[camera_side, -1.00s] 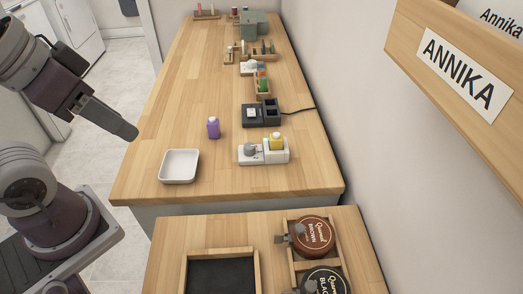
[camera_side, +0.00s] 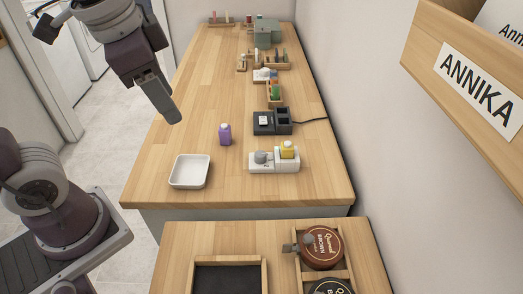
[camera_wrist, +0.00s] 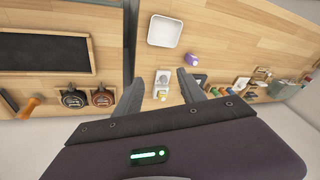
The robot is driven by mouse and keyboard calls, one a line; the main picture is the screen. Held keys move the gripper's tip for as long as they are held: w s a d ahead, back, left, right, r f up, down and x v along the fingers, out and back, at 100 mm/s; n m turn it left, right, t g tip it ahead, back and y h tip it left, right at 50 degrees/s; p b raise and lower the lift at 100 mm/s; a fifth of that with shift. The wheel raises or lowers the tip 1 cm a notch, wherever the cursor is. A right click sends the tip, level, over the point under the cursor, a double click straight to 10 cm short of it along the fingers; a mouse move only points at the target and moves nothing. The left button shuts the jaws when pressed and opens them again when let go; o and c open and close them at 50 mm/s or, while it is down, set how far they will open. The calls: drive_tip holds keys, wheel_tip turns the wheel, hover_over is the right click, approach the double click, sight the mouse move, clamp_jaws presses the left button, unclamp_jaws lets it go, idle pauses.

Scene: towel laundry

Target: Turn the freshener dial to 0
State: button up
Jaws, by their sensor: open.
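The freshener (camera_side: 274,166) is a white unit on the wooden counter, with a grey dial (camera_side: 260,157) on its left part and a yellow bottle (camera_side: 288,151) on its right part. The dial's setting is too small to read. My gripper (camera_side: 173,117) is in the air left of the freshener and well above it, empty, with its fingers pointing down. In the wrist view the gripper (camera_wrist: 160,76) shows two spread fingers, with the freshener's dial (camera_wrist: 163,78) seen far off between them.
A white tray (camera_side: 190,171) and a purple bottle (camera_side: 224,135) stand left of the freshener. A dark charger-like unit (camera_side: 265,124) with a cable stands behind it. A nearer counter holds a framed dark panel (camera_side: 227,279) and round tins (camera_side: 322,247). Bare counter lies at the left.

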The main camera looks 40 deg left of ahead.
drive_tip(key=w+d+f+m+g+y, duration=0.15)
drive_tip(key=w+f+m, duration=0.3)
drive_tip(key=w, duration=0.55)
drive_tip(key=m+g+y, duration=0.1)
drive_tip(key=m+g, duration=0.1)
drive_tip(key=m, duration=0.3)
hover_over(260, 154)
drive_tip(key=s+d, duration=0.2)
wheel_tip(260, 154, down, 6)
drive_tip(key=f, duration=0.1)
drive_tip(key=w+f+m+y, duration=0.1)
drive_tip(key=f, duration=0.1)
drive_tip(key=w+d+f+m, duration=0.1)
drive_tip(key=f, duration=0.1)
drive_tip(key=shift+w+m+g, duration=0.25)
drive_tip(key=shift+g, duration=0.1)
drive_tip(key=x, duration=0.5)
drive_tip(key=shift+a+f, duration=0.15)
drive_tip(key=shift+f, duration=0.15)
drive_tip(key=shift+a+f, duration=0.15)
drive_tip(key=shift+f, duration=0.2)
drive_tip(key=shift+c, duration=0.2)
clamp_jaws()
